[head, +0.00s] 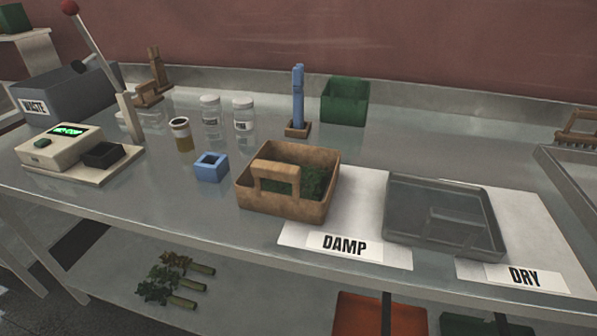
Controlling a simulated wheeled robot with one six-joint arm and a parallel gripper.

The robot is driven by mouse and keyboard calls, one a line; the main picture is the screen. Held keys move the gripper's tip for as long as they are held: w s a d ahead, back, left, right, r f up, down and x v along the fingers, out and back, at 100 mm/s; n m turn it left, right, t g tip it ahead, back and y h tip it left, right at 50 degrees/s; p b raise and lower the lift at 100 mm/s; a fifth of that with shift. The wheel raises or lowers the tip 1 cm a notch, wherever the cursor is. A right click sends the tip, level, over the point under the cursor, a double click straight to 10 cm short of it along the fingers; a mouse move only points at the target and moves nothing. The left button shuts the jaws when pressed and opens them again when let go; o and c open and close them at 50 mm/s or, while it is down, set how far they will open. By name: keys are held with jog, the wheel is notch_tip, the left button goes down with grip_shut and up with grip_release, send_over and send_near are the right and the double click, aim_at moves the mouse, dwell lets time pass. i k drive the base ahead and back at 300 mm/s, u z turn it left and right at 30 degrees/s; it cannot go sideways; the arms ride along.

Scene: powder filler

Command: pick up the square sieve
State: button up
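A small blue square block-like piece (211,167) with a dark square opening in its top stands on the metal bench, left of the brown box. It is the small square thing that most resembles a square sieve, but I cannot see any mesh in it. It stands upright and apart from its neighbours. My gripper is not in view.
A brown handled box (253,205) with green leaves stands by the DAMP label (344,245). A grey tray (403,230) lies by the DRY label (524,277). A scale (62,150), brown-filled jar (181,134), clear jars (211,118), blue upright tool (298,95) and green bin (345,101) stand around.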

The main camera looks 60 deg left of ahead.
aim_at(295, 182)
jog(key=u, duration=0.05)
jog(key=i, duration=0.85)
jog(key=u, duration=3.1)
